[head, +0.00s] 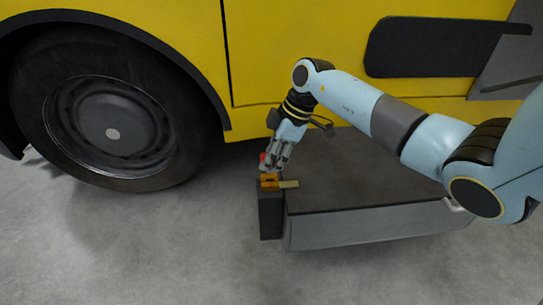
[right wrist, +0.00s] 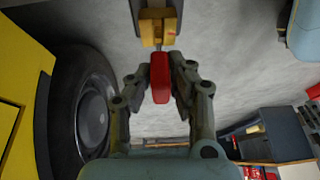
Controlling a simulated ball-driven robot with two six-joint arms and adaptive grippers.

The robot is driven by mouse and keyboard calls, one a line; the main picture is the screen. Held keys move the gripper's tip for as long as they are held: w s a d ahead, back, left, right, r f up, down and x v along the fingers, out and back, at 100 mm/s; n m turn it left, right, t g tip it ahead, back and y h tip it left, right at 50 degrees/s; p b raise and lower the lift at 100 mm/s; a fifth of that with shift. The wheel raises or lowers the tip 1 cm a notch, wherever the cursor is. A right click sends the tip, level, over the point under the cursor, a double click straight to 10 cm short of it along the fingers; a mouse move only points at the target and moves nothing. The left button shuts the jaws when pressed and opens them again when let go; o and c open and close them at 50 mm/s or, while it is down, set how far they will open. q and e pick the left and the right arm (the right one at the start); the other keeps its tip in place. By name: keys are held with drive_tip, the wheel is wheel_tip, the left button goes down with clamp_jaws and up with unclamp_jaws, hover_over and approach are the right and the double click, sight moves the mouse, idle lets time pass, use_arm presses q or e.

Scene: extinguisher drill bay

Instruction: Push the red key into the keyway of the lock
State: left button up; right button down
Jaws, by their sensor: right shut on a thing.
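The red key (head: 263,157) is held in my right gripper (head: 271,163), just above the lock. In the right wrist view the red key (right wrist: 160,78) sits between the two fingers, its thin shaft pointing at the lock. The brass-coloured lock (head: 269,180) sits on top of a dark post; it also shows in the right wrist view (right wrist: 157,28). The shaft's tip meets or nearly meets the lock's near face. I cannot tell whether any of it is inside the keyway. My left gripper is not in view.
A dark post (head: 270,214) carries the lock, with a wide grey box (head: 375,228) beside it. A yellow vehicle (head: 290,40) with a large black wheel (head: 110,115) stands behind. The grey floor (head: 120,245) in front is clear. A dark cabinet (right wrist: 275,135) shows in the right wrist view.

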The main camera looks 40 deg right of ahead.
idle(0.4)
drive_tip(key=shift+p, duration=0.3)
drive_tip(key=shift+f+b, duration=0.95)
drive_tip(key=shift+f, duration=1.1)
drive_tip(key=c, duration=1.2)
unclamp_jaws()
drive_tip(key=shift+o, duration=0.2)
drive_tip(key=v, duration=1.2)
